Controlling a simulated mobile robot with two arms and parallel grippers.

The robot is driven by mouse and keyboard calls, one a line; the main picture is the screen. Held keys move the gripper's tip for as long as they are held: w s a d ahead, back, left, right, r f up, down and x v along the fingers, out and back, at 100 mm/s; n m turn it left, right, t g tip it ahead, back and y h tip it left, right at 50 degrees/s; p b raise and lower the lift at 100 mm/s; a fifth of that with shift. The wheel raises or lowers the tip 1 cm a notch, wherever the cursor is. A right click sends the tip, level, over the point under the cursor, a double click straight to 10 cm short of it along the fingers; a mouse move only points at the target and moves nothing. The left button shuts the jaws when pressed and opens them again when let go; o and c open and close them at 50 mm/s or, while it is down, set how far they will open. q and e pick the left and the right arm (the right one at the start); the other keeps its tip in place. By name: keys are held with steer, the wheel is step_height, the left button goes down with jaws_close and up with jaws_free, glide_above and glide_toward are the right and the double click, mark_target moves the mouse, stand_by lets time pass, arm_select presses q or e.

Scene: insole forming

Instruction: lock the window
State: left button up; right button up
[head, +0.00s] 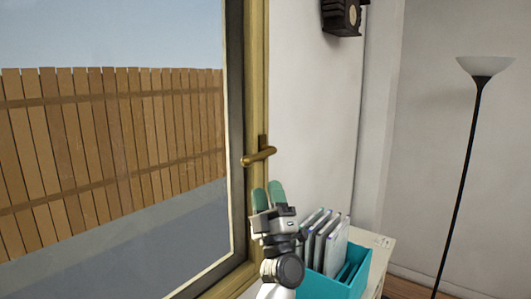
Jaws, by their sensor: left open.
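The window (120,40) fills the left side of the head view, with a fence seen through its glass. Its yellow-brown frame (257,80) runs upright near the middle. A brass handle (260,157) is on this frame, with its lever roughly level, slightly tilted. My left gripper (268,193) is just below the handle in the picture, its two green fingertips pointing up, apart and empty. A gap shows between the fingertips and the lever. I cannot tell whether the sash is fully closed. My right gripper is not in view.
A teal bin (335,285) with several upright folders (325,240) stands on a pale cabinet (383,243), right of my gripper. A dark wall-mounted object (342,16) hangs above. A floor lamp (468,150) stands at right. The wall beside the handle is clear.

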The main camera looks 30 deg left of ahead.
mark_target(261, 158)
arm_select(q)
steer(key=p+x, duration=0.4)
steer(key=x, duration=0.5)
steer(key=shift+w+a+r, duration=0.15)
steer(key=shift+w+r, duration=0.05)
jaws_close()
